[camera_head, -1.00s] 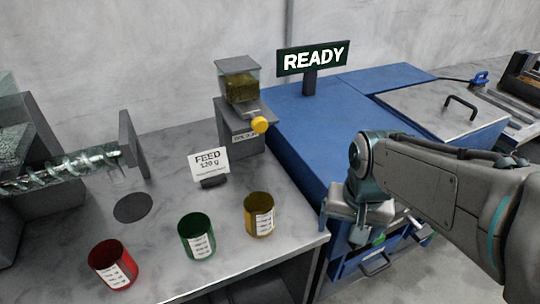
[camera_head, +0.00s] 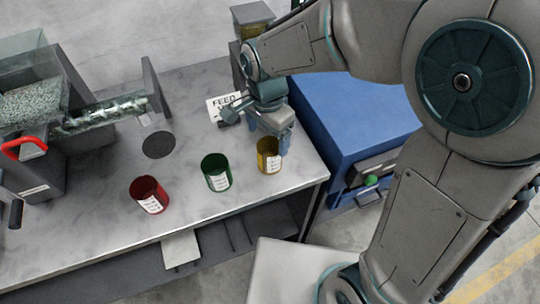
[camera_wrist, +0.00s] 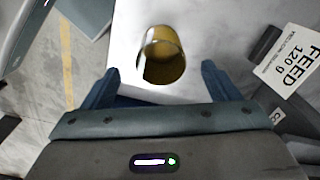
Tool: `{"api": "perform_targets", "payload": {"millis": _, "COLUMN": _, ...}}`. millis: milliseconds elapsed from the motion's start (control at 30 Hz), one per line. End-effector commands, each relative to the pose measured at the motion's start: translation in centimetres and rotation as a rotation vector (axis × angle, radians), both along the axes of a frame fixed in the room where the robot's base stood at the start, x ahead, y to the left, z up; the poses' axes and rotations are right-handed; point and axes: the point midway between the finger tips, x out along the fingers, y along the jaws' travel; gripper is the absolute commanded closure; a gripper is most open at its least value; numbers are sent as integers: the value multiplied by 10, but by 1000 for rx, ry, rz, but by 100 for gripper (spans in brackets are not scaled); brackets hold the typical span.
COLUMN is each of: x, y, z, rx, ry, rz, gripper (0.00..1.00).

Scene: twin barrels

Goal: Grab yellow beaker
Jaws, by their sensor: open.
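The yellow beaker (camera_head: 267,156) stands upright on the grey counter near its right front corner, with a white label on its side. In the wrist view the yellow beaker (camera_wrist: 163,56) lies ahead of my gripper (camera_wrist: 158,88), between the lines of its two blue fingers. My gripper (camera_head: 284,146) is open and empty, close beside and behind the beaker in the head view. I cannot tell whether a finger touches it. The green beaker (camera_head: 216,173) and the red beaker (camera_head: 149,195) stand upright to its left.
A sign reading FEED 120 g (camera_wrist: 289,62) stands behind the beakers, partly hidden by my arm in the head view. A dark disc (camera_head: 159,145) and a screw feeder (camera_head: 105,115) are at the left. A blue cabinet (camera_head: 350,115) adjoins the counter at the right.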

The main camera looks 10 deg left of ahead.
Motion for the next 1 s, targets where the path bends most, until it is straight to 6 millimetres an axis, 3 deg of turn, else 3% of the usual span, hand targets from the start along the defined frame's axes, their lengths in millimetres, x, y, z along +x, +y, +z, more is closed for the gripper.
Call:
{"api": "perform_targets", "payload": {"millis": 100, "x": 0, "y": 0, "z": -16, "rx": -2, "ry": 1, "rz": 0, "gripper": 18}}
{"api": "perform_targets", "payload": {"millis": 333, "x": 2, "y": -2, "z": -32, "rx": -2, "ry": 1, "rz": 0, "gripper": 18}}
{"api": "perform_targets", "payload": {"millis": 600, "x": 6, "y": -5, "z": -68, "rx": -2, "ry": 1, "rz": 1, "gripper": 18}}
{"api": "perform_targets", "payload": {"millis": 933, "x": 7, "y": -5, "z": -75, "rx": 0, "ry": -1, "rz": 1, "gripper": 18}}
{"api": "perform_targets", "payload": {"millis": 1000, "x": 7, "y": -5, "z": -75, "rx": 0, "ry": -1, "rz": 1, "gripper": 37}}
